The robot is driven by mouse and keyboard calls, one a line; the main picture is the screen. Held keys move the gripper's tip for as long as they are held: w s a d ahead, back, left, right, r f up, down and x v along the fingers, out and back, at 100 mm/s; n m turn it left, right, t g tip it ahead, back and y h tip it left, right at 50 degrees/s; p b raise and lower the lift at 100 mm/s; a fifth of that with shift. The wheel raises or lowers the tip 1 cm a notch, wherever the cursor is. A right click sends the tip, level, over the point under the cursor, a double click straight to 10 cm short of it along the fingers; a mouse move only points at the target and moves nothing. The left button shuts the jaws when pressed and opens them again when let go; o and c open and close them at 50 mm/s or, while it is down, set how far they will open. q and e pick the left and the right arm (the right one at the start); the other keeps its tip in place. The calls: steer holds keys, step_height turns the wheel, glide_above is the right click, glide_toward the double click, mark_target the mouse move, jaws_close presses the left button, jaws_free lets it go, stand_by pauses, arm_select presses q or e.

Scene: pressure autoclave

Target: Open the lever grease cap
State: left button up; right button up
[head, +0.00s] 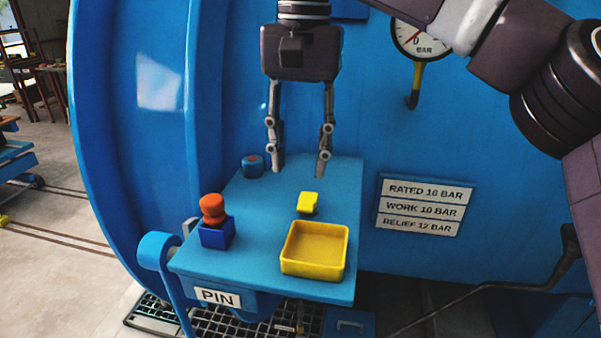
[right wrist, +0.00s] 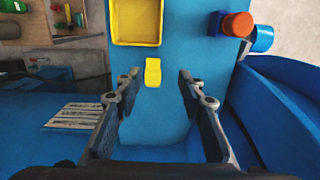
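My right gripper (head: 300,173) hangs fingers down over the back of a blue shelf (head: 265,215), open and empty. In the right wrist view its spread fingers (right wrist: 159,72) have nothing between them but shelf and a small yellow block. No part is marked as the lever grease cap, so I cannot tell for certain which one it is. A short round blue cap (head: 252,167) with a red spot stands left of the fingers, apart from them. An orange-red knob (head: 213,208) sits on a dark blue block (head: 216,234) at the front left. My left gripper is not in view.
The small yellow block (head: 308,203) lies behind a yellow tray (head: 313,268), which looks empty. The blue vessel wall rises behind, with a pressure gauge (head: 417,38) and rating plates (head: 424,207). The shelf's middle is clear.

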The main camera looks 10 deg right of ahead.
mark_target(305, 206)
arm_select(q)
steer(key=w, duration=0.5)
arm_select(e)
steer(key=shift+w+d, duration=0.25)
steer(key=shift+d, duration=0.3)
steer(key=f, duration=0.1)
steer(key=s+f, duration=0.1)
steer(key=f, duration=0.1)
steer(key=shift+s+f, duration=0.2)
steer(key=shift+f, duration=0.05)
steer(key=shift+w+f, duration=0.25)
steer(key=shift+f, duration=1.2)
steer(key=shift+a+f, duration=0.1)
steer(key=shift+f, duration=0.05)
steer(key=c, duration=0.6)
jaws_close()
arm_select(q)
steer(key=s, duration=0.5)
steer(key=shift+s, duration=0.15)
